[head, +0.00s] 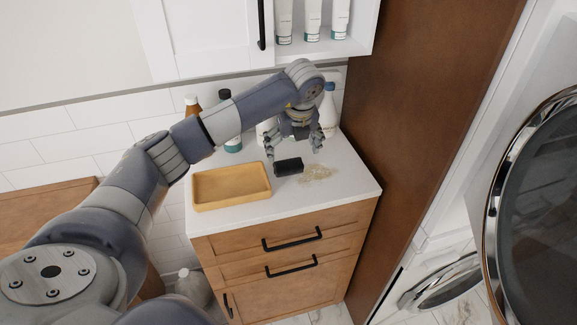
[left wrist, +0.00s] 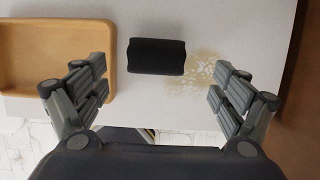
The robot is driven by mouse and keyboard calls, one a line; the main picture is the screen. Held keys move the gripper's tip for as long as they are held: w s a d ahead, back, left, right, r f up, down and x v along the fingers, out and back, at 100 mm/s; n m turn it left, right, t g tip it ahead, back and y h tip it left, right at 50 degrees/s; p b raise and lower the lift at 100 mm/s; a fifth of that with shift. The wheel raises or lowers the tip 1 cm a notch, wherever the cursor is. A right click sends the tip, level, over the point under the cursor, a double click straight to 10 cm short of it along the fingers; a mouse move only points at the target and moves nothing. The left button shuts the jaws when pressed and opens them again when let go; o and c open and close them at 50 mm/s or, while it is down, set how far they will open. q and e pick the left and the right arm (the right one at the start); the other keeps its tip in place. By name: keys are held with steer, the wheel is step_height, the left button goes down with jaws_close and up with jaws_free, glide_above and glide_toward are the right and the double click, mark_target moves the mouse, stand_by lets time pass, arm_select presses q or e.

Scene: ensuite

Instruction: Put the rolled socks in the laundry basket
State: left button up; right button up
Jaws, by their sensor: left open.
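The rolled socks (head: 289,166) are a small black roll lying on the white countertop. They also show in the left wrist view (left wrist: 156,56), ahead of and between my open fingers. My left gripper (head: 296,152) is open and empty, pointing down just above and behind the socks in the head view. Its two fingers show in the left wrist view (left wrist: 160,95), spread on either side and apart from the socks. I see no laundry basket that I can be sure of. My right gripper is not in view.
A yellow-tan tray (head: 197,206) sits left of the socks, empty. A pale beige patch (head: 317,173) lies right of them. Bottles (head: 330,107) stand at the back. A tall brown panel (head: 420,100) bounds the counter's right side; a washer door (head: 540,200) is further right.

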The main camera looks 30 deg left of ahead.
mark_target(289, 161)
arm_select(q)
steer(key=shift+a+f+p, duration=0.15)
steer(key=shift+f+p, duration=0.3)
steer(key=shift+f, duration=0.1)
steer(key=p+x, duration=0.1)
steer(key=x, duration=0.2)
steer(key=shift+s+a+f, duration=0.15)
steer(key=shift+f, duration=0.5)
steer(key=c, duration=1.2)
steer(key=shift+r, duration=0.1)
